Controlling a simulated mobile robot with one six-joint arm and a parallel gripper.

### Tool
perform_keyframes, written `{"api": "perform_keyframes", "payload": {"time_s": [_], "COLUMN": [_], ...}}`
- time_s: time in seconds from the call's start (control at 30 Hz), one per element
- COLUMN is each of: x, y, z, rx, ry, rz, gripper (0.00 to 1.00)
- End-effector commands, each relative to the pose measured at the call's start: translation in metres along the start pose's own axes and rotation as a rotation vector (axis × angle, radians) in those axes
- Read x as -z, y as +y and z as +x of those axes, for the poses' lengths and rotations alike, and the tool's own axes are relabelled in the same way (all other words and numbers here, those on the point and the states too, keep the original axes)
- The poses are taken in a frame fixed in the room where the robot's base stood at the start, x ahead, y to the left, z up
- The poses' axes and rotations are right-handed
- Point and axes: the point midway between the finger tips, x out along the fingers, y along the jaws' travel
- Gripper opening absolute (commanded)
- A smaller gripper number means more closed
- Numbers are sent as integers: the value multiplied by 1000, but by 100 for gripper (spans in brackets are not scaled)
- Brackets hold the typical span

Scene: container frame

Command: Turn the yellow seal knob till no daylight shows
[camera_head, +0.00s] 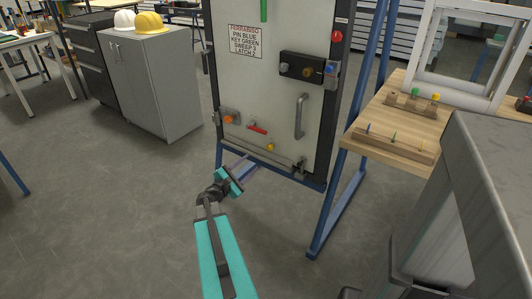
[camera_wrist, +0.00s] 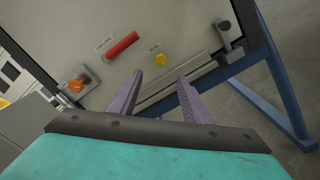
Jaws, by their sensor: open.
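The yellow seal knob (camera_head: 270,147) sits low on the pale door panel (camera_head: 275,95), above a grey bottom bar (camera_head: 262,154). In the wrist view the yellow knob (camera_wrist: 160,60) shows below a small label, just beyond the fingertips and between their lines. My gripper (camera_head: 249,168) is open and empty, low in front of the door and left of the knob. Its two purple fingers also show in the wrist view (camera_wrist: 160,77), spread apart and apparently not touching the knob. I cannot make out daylight at the door's lower edge.
A red handle (camera_head: 257,128) and an orange knob (camera_head: 229,119) are left of the yellow knob. A grey pull handle (camera_head: 300,116) is above right. A latch (camera_head: 301,165) sits at the bottom right corner. The blue frame (camera_head: 340,215) and wooden bench (camera_head: 380,130) stand right. Floor in front is clear.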

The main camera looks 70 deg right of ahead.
Motion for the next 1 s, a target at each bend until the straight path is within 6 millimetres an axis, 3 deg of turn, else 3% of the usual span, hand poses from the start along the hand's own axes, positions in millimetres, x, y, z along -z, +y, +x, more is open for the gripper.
{"api": "perform_keyframes", "payload": {"time_s": [0.37,1.0], "x": [1,1], "y": [-1,-2], "z": [16,104], "rx": [2,4], "ry": [-1,-2], "rz": [1,1], "gripper": [44,44]}}
